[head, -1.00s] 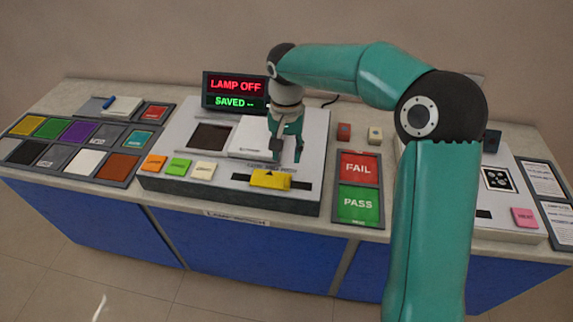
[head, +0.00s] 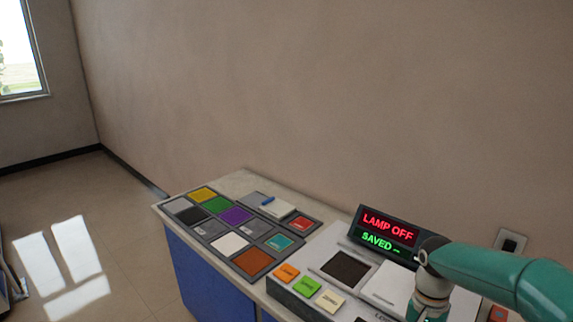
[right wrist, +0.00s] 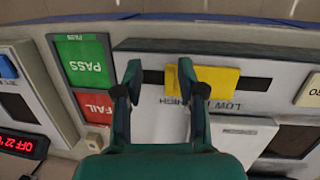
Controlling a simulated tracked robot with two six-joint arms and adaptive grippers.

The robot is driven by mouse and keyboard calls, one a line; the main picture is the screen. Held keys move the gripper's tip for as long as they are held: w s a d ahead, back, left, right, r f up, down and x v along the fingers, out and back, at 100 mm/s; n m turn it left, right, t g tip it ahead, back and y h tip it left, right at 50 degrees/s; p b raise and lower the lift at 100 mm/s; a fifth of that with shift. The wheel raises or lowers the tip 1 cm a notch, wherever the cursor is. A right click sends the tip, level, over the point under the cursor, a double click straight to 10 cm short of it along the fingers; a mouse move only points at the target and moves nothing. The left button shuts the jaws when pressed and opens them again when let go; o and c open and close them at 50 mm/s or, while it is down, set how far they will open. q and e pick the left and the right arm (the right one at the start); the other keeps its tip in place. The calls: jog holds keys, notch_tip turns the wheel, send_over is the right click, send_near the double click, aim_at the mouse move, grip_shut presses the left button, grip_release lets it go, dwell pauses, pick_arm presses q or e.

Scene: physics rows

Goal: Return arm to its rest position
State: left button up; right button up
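My right arm (head: 500,275) enters the head view at the lower right. The yellow slider block (right wrist: 217,84) is partly behind the right-hand finger. Whether they touch is unclear. My left gripper is in no view.
The display (head: 388,233) reads LAMP OFF and SAVED --. Orange, green and cream buttons line the console front. A tray of coloured tiles (head: 228,242) stands left. In the right wrist view, the PASS (right wrist: 84,62) and FAIL (right wrist: 94,105) pads lie left of the fingers.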

jog(key=s+a+f+n+y, duration=0.2)
jog(key=s+a+f+n, duration=0.1)
jog(key=s+a+f, duration=0.85)
jog(key=s+a+f+n+y, duration=0.2)
jog(key=s+a+f, duration=0.55)
jog(key=f, duration=0.65)
jog(key=w+d+t, duration=0.1)
jog(key=w+d+n+t, duration=0.1)
jog(key=shift+w+f+n+t, duration=0.15)
jog(key=shift+w+n+t, duration=0.15)
jog(key=shift+t, duration=0.1)
